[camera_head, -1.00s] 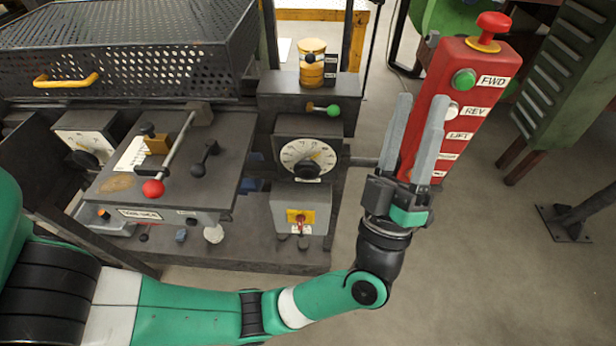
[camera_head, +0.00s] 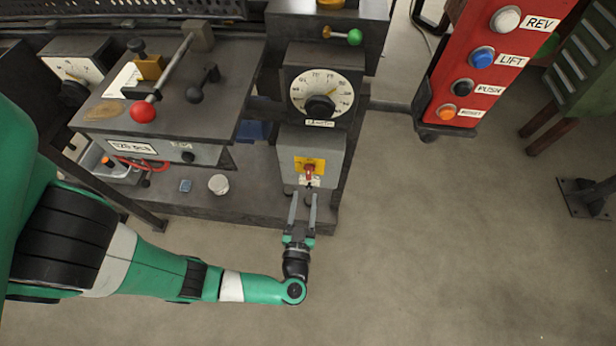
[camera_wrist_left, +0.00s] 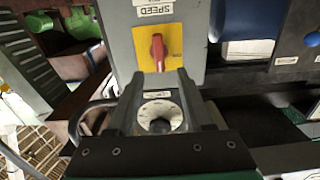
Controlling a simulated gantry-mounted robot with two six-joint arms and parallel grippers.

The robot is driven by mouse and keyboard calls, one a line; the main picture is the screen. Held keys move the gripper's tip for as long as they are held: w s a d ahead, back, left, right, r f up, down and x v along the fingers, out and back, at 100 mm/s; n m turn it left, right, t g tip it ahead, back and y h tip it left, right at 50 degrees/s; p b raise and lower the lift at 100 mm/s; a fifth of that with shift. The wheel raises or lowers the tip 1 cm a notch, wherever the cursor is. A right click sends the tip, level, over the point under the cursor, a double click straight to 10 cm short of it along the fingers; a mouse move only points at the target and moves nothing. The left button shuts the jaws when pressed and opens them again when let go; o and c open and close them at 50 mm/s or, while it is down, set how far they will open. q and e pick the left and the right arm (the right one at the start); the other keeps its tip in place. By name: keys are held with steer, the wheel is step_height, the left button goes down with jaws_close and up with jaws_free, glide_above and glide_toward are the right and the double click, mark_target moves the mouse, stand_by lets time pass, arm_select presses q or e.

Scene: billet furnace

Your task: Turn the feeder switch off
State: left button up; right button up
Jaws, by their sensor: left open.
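A red rotary switch handle (camera_head: 309,173) sits on a yellow plate (camera_head: 301,163) on the front of a grey box. The handle stands roughly upright. I take it for the feeder switch, but the small label under it is not readable. My left gripper (camera_head: 303,195) is open and empty, with its fingers pointing at the lower front of the box, just below the handle in the head view. In the left wrist view the red handle (camera_wrist_left: 157,52) appears just beyond the gap between the open fingertips (camera_wrist_left: 159,76), apparently untouched. My right gripper is not in view.
A white dial with a black knob (camera_head: 320,105) is above the switch box. A red button pendant (camera_head: 440,92) hangs at the right. A red-ball lever (camera_head: 143,112) stands on the panel at the left.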

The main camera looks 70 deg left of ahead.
mark_target(308, 175)
arm_select(q)
steer(key=b+x, duration=0.2)
steer(key=x, duration=0.5)
steer(key=shift+f, duration=0.1)
steer(key=shift+w+a, duration=0.3)
steer(key=shift+a, duration=0.25)
steer(key=shift+c, duration=0.2)
jaws_close()
